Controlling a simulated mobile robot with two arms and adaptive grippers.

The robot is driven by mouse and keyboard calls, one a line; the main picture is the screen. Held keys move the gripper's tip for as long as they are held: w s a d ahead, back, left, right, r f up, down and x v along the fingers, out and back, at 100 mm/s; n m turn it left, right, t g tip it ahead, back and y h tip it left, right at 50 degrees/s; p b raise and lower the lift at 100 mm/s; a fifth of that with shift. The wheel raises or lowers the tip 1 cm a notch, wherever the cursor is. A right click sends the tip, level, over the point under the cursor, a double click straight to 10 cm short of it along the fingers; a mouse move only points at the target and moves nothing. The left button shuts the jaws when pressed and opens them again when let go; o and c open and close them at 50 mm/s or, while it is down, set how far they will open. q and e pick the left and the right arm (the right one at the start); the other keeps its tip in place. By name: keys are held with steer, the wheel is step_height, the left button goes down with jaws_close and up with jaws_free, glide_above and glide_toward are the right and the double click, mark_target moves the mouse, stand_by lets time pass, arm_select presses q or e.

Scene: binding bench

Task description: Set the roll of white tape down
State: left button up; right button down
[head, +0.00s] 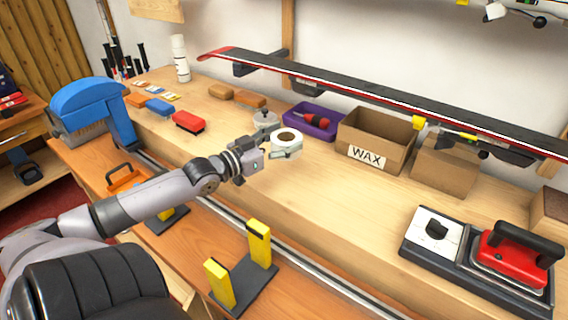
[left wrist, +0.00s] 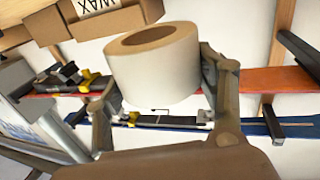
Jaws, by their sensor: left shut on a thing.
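The roll of white tape (head: 287,147) has a brown core. My left gripper (head: 278,138) is shut on it, over the wooden bench in the middle of the head view. In the left wrist view the roll (left wrist: 155,75) sits between the two fingers, its open core facing up in the picture. I cannot tell from the head view how far the roll is above the bench top (head: 310,195). My right gripper is not in view.
A purple tray (head: 322,129) and an open WAX box (head: 348,150) stand behind and right of the roll. A ski (head: 370,97) runs above them. Red and orange blocks (head: 188,121) lie left. An iron (head: 505,262) sits at right. Bare bench top lies in front.

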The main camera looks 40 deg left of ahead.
arm_select(q)
steer(key=shift+f+b, duration=0.35)
steer(key=shift+f, duration=3.15)
steer(key=shift+f, duration=0.1)
steer(key=o, duration=1.2)
steer(key=shift+s+a, duration=0.1)
steer(key=shift+s, duration=0.45)
steer(key=s, duration=0.3)
steer(key=s+a+p, duration=0.1)
steer(key=s, duration=0.7)
steer(key=shift+a, duration=0.3)
steer(key=shift+w, duration=0.1)
